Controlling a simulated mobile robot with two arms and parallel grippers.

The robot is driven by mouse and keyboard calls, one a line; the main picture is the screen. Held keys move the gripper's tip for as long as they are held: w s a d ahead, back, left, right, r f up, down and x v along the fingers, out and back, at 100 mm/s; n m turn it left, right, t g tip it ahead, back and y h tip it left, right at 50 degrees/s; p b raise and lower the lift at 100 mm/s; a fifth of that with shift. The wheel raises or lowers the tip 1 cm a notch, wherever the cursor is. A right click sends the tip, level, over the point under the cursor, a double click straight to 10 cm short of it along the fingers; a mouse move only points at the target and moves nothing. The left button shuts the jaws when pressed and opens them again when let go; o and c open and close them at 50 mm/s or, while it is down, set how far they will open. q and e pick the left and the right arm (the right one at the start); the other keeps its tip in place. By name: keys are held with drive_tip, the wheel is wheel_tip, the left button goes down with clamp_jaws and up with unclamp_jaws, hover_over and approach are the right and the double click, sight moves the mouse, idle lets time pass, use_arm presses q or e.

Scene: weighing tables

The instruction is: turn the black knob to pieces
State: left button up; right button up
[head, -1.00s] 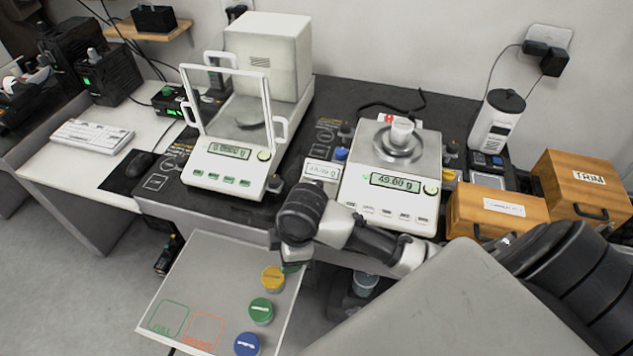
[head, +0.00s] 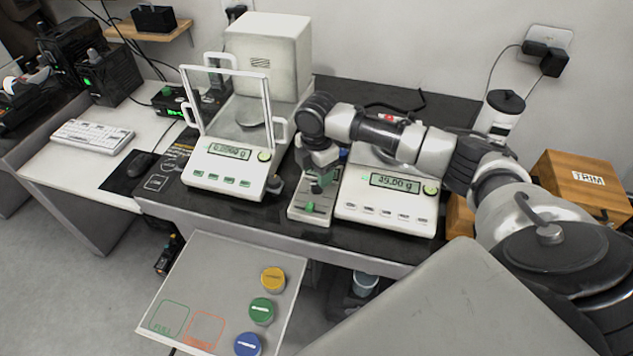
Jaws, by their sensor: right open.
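A small grey box (head: 297,213) stands between the two balances, with a green mark on its front. My right gripper (head: 317,184) points down over this box, its jaws open. A dark shape between the fingers seems to be the black knob, but it is too small and too covered to tell whether the fingers touch it. The knob's setting cannot be read. The box's small display is hidden behind the gripper. My left gripper is out of view.
The right balance (head: 352,206) reads about 49 g; my right arm hides its pan. The left balance (head: 198,163) has an open glass-sided frame. A tray with yellow (head: 273,279), green (head: 261,311) and blue (head: 248,344) round pieces is in front. A TRIM box (head: 583,178) stands right.

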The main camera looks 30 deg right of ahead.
sight(316, 183)
drive_tip(key=shift+f, duration=2.4)
drive_tip(key=c, duration=0.9)
drive_tip(key=shift+r+m+p, duration=0.2)
drive_tip(key=shift+m+p, duration=0.3)
drive_tip(key=shift+p, duration=0.45)
drive_tip(key=m+p, duration=0.8)
drive_tip(key=shift+m, duration=0.4)
drive_tip(key=shift+w+f+m+p, duration=0.1)
drive_tip(key=shift+m+p, duration=1.25)
drive_tip(key=shift+m, duration=0.65)
